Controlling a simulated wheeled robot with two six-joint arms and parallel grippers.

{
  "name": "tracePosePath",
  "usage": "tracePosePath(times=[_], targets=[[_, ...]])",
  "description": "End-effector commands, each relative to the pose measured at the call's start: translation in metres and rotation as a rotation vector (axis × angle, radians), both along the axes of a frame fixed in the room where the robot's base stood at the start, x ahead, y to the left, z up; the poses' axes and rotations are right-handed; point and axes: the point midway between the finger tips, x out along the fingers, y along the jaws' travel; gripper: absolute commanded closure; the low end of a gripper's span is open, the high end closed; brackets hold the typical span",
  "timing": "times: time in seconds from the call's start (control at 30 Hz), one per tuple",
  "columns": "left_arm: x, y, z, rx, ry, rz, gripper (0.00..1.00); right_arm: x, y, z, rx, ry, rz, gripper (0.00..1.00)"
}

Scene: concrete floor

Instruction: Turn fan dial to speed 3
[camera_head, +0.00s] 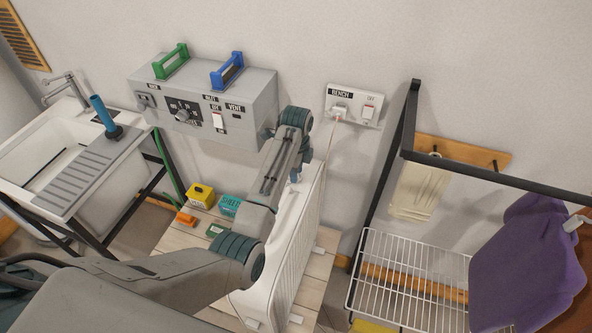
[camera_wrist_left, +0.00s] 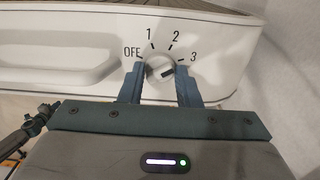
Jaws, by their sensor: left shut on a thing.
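The fan is a white upright appliance (camera_head: 292,245) on a wooden-slatted table, partly hidden by my left arm in the head view. In the left wrist view its white top (camera_wrist_left: 60,58) carries a round dial (camera_wrist_left: 161,67) with marks OFF, 1, 2 and 3 around it. My left gripper (camera_wrist_left: 161,82) has its two blue fingers on either side of the dial, shut on it. A dark mark shows on the dial's lower right; I cannot tell for certain which setting it points to. In the head view the gripper (camera_head: 294,174) is mostly hidden behind my wrist. My right gripper is not in view.
A grey control box (camera_head: 248,118) with green and blue handles is on the wall behind. A bench socket (camera_head: 354,106) is beside it. Small yellow (camera_head: 200,195) and teal (camera_head: 229,206) boxes lie left of the fan. A black-framed wire rack (camera_head: 415,280) stands right.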

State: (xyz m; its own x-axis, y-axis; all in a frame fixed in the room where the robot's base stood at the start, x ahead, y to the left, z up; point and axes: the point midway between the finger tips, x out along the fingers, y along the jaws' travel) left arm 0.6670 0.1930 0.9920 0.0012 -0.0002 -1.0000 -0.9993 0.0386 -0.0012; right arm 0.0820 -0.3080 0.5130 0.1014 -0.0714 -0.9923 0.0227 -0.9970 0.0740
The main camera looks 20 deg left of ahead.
Motion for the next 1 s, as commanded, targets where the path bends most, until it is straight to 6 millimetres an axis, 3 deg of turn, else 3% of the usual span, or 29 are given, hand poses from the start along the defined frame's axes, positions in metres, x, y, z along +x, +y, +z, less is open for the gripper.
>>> tracePosePath(times=[0.4, 0.93, 0.97, 1.0], targets=[[-0.0004, -0.0014, -0.0005, -0.003, 0.001, -0.173, 0.93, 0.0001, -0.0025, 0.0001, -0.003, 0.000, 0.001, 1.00], [-0.0009, -0.0015, -0.0011, -0.003, 0.002, -0.193, 0.93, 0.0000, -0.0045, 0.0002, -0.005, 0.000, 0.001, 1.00], [-0.0009, -0.0015, -0.0011, -0.003, 0.002, -0.193, 0.64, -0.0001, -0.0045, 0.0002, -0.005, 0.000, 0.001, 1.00], [-0.0009, -0.0014, -0.0011, -0.003, 0.002, -0.192, 0.56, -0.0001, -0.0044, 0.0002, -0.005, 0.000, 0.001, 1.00]])
